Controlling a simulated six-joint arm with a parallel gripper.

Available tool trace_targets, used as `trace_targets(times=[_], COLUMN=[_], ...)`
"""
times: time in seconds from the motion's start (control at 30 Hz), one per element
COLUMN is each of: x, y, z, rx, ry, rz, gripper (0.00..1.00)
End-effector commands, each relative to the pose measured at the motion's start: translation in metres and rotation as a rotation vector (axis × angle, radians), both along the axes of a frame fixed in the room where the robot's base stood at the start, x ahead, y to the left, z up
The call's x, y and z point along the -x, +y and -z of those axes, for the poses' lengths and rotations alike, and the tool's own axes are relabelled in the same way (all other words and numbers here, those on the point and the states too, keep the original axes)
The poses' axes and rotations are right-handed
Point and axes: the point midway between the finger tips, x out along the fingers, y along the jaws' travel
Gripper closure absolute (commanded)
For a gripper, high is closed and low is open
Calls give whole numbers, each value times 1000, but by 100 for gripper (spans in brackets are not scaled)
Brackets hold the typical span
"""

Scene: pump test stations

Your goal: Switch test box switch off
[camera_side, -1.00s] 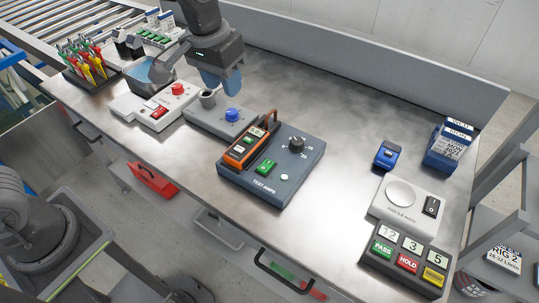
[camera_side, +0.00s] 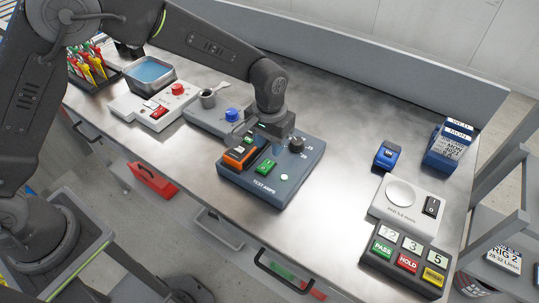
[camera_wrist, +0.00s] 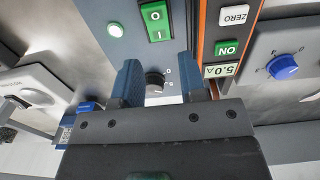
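The test box (camera_side: 249,187), marked TEST AMPS, is a blue-grey box at the middle of the bench. Its green rocker switch (camera_side: 266,167) also shows at the top of the wrist view (camera_wrist: 156,22). A pale green lamp (camera_side: 284,177) on the box looks lit. A black knob (camera_side: 297,145) is at its far end; it shows between my fingers in the wrist view (camera_wrist: 155,82). My gripper (camera_wrist: 157,72) is open and empty, pointing down over the far part of the box. I cannot tell whether its fingertips touch anything.
An orange meter (camera_side: 237,158), reading 5.0 A in the wrist view, lies along the box's left side. A blue knob (camera_side: 232,114) is on a grey unit at left. A white scale (camera_side: 402,194) and button panel (camera_side: 390,268) stand at right.

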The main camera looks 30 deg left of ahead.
Motion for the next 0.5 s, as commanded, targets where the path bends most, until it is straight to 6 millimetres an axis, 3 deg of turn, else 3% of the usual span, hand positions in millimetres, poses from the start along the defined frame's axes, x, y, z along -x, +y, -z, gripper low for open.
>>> trace_targets(times=[0.2, 0.5], x=[0, 0], y=[0, 0], z=[36, 51], rx=[-1, 0], ry=[3, 0], rz=[0, 0], gripper=[62, 62])
